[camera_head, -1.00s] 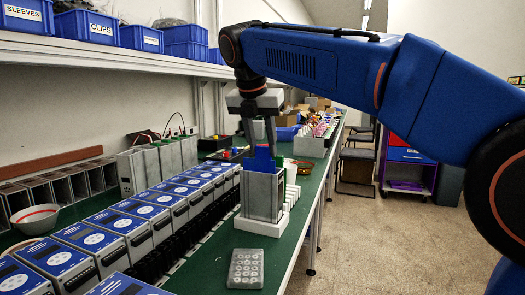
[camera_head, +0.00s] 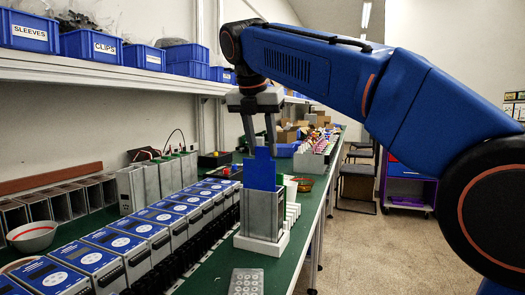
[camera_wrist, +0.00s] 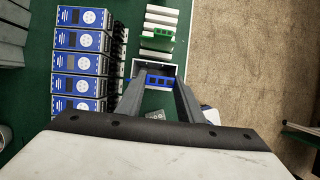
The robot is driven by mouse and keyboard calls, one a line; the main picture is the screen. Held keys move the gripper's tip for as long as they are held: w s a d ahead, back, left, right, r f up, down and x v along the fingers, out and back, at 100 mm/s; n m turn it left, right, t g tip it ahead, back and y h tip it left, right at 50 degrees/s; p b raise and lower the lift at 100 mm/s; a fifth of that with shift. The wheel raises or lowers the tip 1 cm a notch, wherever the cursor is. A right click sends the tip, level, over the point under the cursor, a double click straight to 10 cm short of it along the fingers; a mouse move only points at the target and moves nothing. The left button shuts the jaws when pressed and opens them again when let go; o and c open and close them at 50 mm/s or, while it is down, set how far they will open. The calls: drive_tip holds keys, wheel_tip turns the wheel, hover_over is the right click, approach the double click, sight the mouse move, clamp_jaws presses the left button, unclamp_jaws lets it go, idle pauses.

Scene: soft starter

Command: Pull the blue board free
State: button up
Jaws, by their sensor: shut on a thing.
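The blue board (camera_head: 260,172) stands upright above an open grey metal housing (camera_head: 262,217), much of its face showing. Its lower edge is at or just behind the housing's rim, and I cannot tell how much is still inside. My gripper (camera_head: 260,147) is above the housing, shut on the board's upper end. In the wrist view the blue board (camera_wrist: 159,81) shows as a narrow strip between the fingertips, over the housing. The housing sits in a white base (camera_head: 262,243) on the green bench.
A row of blue-topped starter units (camera_head: 135,228) runs along the left. White slotted pieces with a green board (camera_wrist: 160,38) are just beyond the housing. A grey button pad (camera_head: 246,282) lies in front. The bench's right edge is close, with open floor beyond.

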drive_tip(key=shift+r, duration=4.2)
